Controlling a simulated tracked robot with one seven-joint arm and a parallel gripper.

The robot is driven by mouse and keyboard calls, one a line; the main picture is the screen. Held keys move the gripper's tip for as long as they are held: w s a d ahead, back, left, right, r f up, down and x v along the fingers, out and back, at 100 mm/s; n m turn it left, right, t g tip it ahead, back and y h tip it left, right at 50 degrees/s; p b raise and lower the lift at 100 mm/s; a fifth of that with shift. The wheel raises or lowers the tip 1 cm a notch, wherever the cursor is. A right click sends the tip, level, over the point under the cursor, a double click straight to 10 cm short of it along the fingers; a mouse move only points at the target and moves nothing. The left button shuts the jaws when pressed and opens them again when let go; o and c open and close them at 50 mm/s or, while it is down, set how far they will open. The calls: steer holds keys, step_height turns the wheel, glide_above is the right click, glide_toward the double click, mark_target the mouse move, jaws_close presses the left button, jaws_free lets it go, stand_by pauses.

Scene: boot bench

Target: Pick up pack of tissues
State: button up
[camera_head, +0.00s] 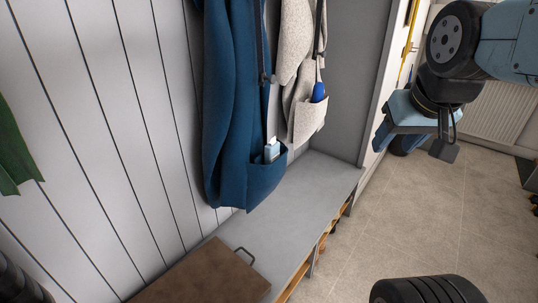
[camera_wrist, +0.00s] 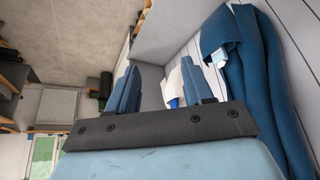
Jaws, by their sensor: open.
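The pack of tissues (camera_head: 271,150) is a small white and light blue pack. It sticks up out of the pocket of a hanging blue coat (camera_head: 231,95); its lower part is hidden in the pocket. In the wrist view the pack (camera_wrist: 221,60) shows as a pale piece at the coat's pocket, right of the fingers. My gripper (camera_head: 397,132) is at the upper right in the head view, well apart from the pack. In the wrist view my gripper (camera_wrist: 158,72) has its two blue fingers spread with nothing held between them.
A light grey coat (camera_head: 303,90) hangs beside the blue one, with a blue item (camera_head: 318,92) in its pocket. Below is a grey bench (camera_head: 315,180) with a brown handled lid or box (camera_head: 205,275) on it. The tiled floor (camera_head: 420,220) is mostly clear. A radiator (camera_head: 497,110) stands behind.

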steer(key=shift+o, duration=0.7)
steer(key=shift+w+a+f, duration=0.1)
steer(key=shift+a+f, duration=0.1)
steer(key=shift+f, duration=0.05)
steer(key=o, duration=0.3)
steer(key=shift+w+a+f+m+g+y, duration=0.3)
steer(key=shift+f+g+y, duration=0.1)
steer(key=shift+f, duration=0.2)
steer(key=shift+w+a+f+m+g+y, duration=0.2)
steer(key=shift+w+a+f+g+y, duration=0.15)
steer(key=shift+f, duration=0.2)
steer(key=shift+o, duration=1.2)
steer(key=w+a+f+m+g+y, duration=0.2)
steer(key=a+f+g+y, duration=0.1)
steer(key=a+f, duration=0.2)
steer(key=shift+w+a+m, duration=0.25)
steer(key=shift+a+m, duration=0.05)
steer(key=shift+a, duration=0.15)
steer(key=m+t+y, duration=1)
steer(key=m, duration=1.2)
glide_toward(276, 147)
steer(key=x, duration=0.6)
steer(key=shift+w+a+r, duration=0.1)
steer(key=shift+w+r, duration=0.2)
steer(key=shift+w, duration=0.1)
steer(key=shift+f+x, duration=0.15)
steer(key=shift+x, duration=1.15)
steer(key=shift+f+x, duration=0.1)
steer(key=shift+x, duration=1.15)
